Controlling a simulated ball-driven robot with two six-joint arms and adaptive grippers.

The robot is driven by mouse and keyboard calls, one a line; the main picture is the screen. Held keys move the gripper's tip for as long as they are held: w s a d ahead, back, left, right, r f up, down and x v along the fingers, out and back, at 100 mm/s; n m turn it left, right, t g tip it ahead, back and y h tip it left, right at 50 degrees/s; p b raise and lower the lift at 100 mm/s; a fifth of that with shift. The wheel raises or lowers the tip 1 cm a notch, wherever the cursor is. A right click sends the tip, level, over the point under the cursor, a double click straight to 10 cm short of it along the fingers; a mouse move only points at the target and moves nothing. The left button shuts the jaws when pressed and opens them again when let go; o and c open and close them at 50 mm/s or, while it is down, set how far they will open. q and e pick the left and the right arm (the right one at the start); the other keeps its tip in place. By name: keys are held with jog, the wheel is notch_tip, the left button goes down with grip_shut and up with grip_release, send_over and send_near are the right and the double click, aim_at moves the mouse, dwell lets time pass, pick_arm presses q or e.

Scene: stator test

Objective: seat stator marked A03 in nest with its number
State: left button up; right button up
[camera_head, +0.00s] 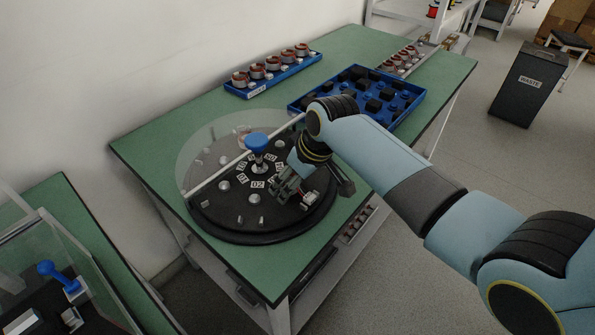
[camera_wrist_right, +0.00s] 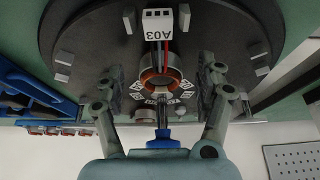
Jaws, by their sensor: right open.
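The stator marked A03 (camera_wrist_right: 160,84) is a short ring with copper windings, on the black round plate (camera_wrist_right: 235,28). Its red and black leads run to a white tag (camera_wrist_right: 166,22) reading A03. In the head view the tag (camera_head: 309,197) shows just right of my right gripper (camera_head: 287,187), which largely hides the stator. In the wrist view my right gripper (camera_wrist_right: 163,95) is open, with one finger on each side of the stator; contact is unclear. Number tiles (camera_head: 258,184) circle the hub, one reading 02. The nest under the stator is hidden. My left gripper is out of view.
A blue knob (camera_head: 257,141) stands above the hub. A clear guard (camera_head: 207,146) covers the plate's far left. Behind are a blue rack of stators (camera_head: 272,77) and a blue compartment tray (camera_head: 402,110). Green tabletop is free at the front (camera_head: 262,272).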

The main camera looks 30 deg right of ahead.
jog(key=v, duration=1.1)
jog(key=shift+r, duration=0.3)
jog(key=shift+s, duration=0.25)
